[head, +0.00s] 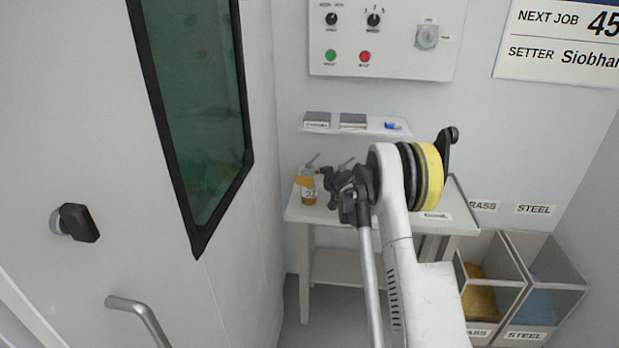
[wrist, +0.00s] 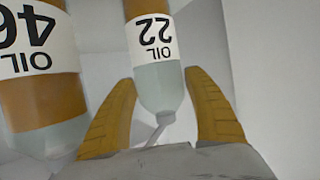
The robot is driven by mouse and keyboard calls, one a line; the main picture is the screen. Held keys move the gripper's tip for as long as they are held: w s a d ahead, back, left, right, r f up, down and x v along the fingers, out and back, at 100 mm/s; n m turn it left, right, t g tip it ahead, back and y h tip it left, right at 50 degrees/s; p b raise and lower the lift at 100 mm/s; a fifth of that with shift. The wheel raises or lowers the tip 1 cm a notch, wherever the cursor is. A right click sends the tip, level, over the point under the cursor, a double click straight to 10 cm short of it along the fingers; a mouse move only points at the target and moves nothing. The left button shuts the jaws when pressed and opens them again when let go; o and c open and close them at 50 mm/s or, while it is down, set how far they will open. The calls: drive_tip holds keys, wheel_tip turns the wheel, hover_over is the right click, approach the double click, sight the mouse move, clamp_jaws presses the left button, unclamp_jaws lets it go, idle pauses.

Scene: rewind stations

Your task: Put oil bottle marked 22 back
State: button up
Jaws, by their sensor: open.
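The oil bottle marked 22 (wrist: 153,50) appears upside down in the wrist view, with an amber body, white label, grey-clear top and thin spout. It lies between the two orange fingers of my gripper (wrist: 160,82), which is open, with gaps showing on both sides. The oil bottle marked 46 (wrist: 42,95) is close by on the left, outside the fingers. In the head view, my gripper is at the left part of a white table, beside an amber bottle (head: 308,194) whose number is too small to read. My gripper and arm hide part of the tabletop.
The white table (head: 300,214) stands against the back wall, under a small shelf (head: 350,131) with boxes and a blue item. A large machine door (head: 80,150) closes in on the left. BRASS and STEEL bins (head: 510,290) stand at the right.

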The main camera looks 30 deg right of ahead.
drive_tip(key=shift+r, duration=0.25)
drive_tip(key=a+p+v, duration=0.1)
drive_tip(key=p+v, duration=0.3)
drive_tip(key=v, duration=0.8)
drive_tip(key=s+a+r+g+y, duration=0.1)
drive_tip(key=s+a+r+g, duration=0.1)
drive_tip(key=s+a+r, duration=0.6)
drive_tip(key=s+a+r+g, duration=0.2)
drive_tip(key=s+a+r, duration=0.45)
drive_tip(key=a, duration=0.45)
drive_tip(key=s+a+f+g+h, duration=0.1)
drive_tip(key=s+a, duration=0.2)
drive_tip(key=s, duration=0.9)
drive_tip(key=s+a+f+g+h, duration=0.1)
drive_tip(key=s+a+f, duration=0.1)
drive_tip(key=s, duration=1.1)
drive_tip(key=shift+a+m+g, duration=0.3)
drive_tip(key=shift+a, duration=0.1)
drive_tip(key=shift+f, duration=0.15)
